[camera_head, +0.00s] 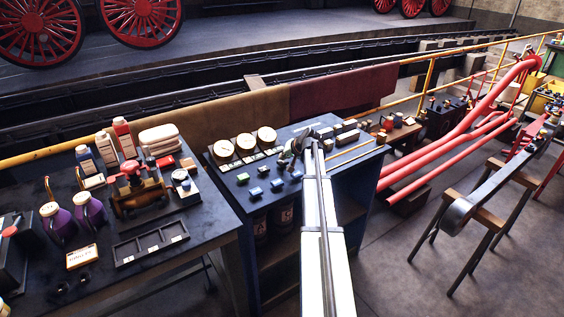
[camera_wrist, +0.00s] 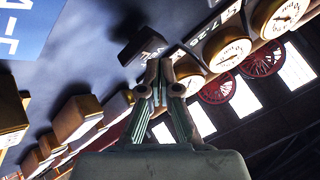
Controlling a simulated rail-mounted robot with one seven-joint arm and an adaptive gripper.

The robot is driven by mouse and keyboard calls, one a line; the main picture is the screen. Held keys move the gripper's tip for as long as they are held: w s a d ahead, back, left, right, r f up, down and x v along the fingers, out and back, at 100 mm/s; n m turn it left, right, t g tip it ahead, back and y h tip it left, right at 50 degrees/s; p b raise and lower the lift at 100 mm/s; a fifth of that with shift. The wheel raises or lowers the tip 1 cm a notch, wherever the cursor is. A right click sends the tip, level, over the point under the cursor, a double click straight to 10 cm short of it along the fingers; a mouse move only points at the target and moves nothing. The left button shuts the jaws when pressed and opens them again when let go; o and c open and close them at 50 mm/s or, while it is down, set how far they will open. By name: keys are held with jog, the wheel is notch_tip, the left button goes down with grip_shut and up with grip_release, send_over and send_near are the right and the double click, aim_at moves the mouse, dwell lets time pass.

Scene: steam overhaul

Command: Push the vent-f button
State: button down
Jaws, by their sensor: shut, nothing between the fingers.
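A blue face with white lettering (camera_wrist: 32,22) is cut off at upper left.
Brown-sided blocks (camera_wrist: 78,118) are at lower left there. A bench (camera_head: 190,237) with bottles and a red valve (camera_head: 133,172) is left. Red pipes (camera_head: 455,125) run at right.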

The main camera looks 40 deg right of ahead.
aim_at(284, 162)
jog(key=shift+r, duration=0.3)
jog(key=shift+r, duration=0.15)
jog(key=shift+r+p, duration=1.15)
jog(key=shift+r, duration=1.7)
